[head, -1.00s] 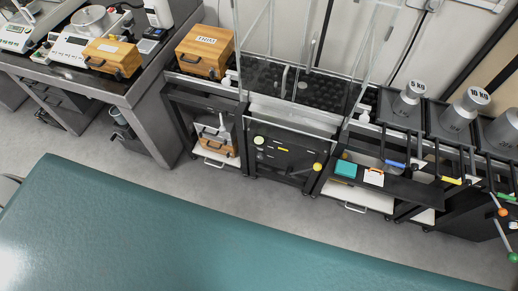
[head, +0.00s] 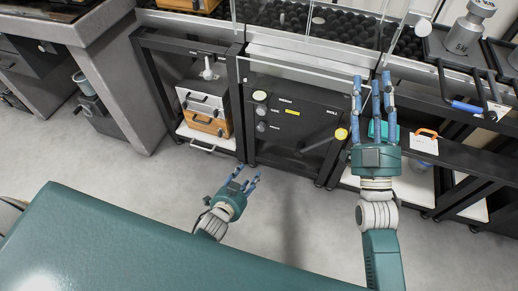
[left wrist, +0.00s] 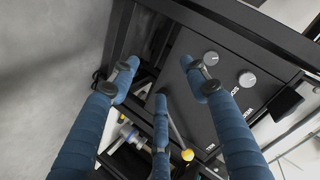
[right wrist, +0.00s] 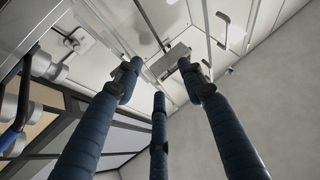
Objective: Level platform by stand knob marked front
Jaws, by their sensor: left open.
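The black stand panel (head: 290,150) under the glass enclosure carries a pale round knob (head: 260,96), two grey knobs (head: 261,126) below it, and a lever with a yellow end (head: 340,134). The labels are too small to read, so I cannot tell which knob is marked front. My left gripper (head: 246,178) is open and empty, in front of and below the panel. In the left wrist view two round knobs (left wrist: 211,58) show beyond its fingers. My right gripper (head: 372,82) is open and empty, raised at the panel's right; its fingers are spread in the right wrist view (right wrist: 160,80).
Left of the stand is a shelf with a wooden case (head: 206,122). At right, a shelf holds a clipboard (head: 424,142) and a teal item, partly behind my right gripper. A steel weight (head: 466,32) stands above. Grey floor (head: 290,215) in front is clear.

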